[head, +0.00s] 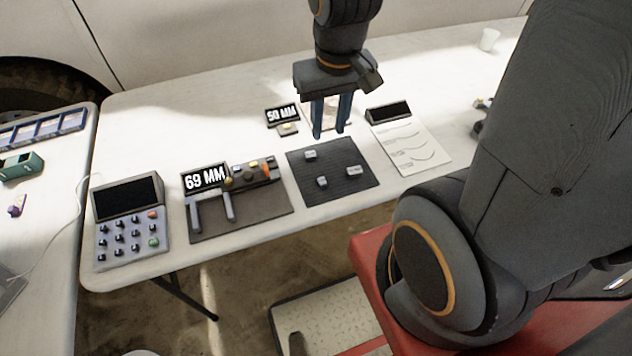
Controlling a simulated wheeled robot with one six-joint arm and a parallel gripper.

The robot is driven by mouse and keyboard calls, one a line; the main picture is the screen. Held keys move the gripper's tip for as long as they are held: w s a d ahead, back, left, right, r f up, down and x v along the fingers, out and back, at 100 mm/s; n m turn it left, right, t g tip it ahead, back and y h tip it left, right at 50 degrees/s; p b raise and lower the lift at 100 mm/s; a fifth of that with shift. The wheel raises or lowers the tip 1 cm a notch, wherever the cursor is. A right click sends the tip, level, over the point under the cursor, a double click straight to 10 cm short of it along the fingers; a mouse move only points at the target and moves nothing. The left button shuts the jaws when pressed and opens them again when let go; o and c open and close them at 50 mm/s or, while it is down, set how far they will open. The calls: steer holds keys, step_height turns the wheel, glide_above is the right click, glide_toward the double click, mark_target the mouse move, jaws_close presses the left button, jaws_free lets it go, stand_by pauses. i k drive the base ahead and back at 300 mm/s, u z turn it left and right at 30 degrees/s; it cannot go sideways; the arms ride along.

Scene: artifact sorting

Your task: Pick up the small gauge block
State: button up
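Three small grey gauge blocks sit apart on a dark square mat (343,191) on the white table. One block (310,155) is at the mat's far left, one block (322,182) is near its front middle, and one block (354,171) with a light marked face is at the right. From this view I cannot tell surely which is the smallest. My gripper (330,133) points down at the mat's far edge, behind the blocks in the picture. Its two blue-grey fingers are apart with nothing seen held between them. Its height above the table is unclear.
A caliper stand with a "69 MM" display (205,178) and a keypad device (130,230) stand left of the mat. A "50 MM" display (282,113) is behind it. A paper sheet with curves (415,148) and a dark-screened device (389,111) lie right.

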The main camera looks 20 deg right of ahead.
mark_target(321, 182)
steer(key=z, duration=0.05)
steer(key=k, duration=1.15)
steer(key=z, duration=0.05)
steer(key=i, duration=0.65)
steer(key=z, duration=0.45)
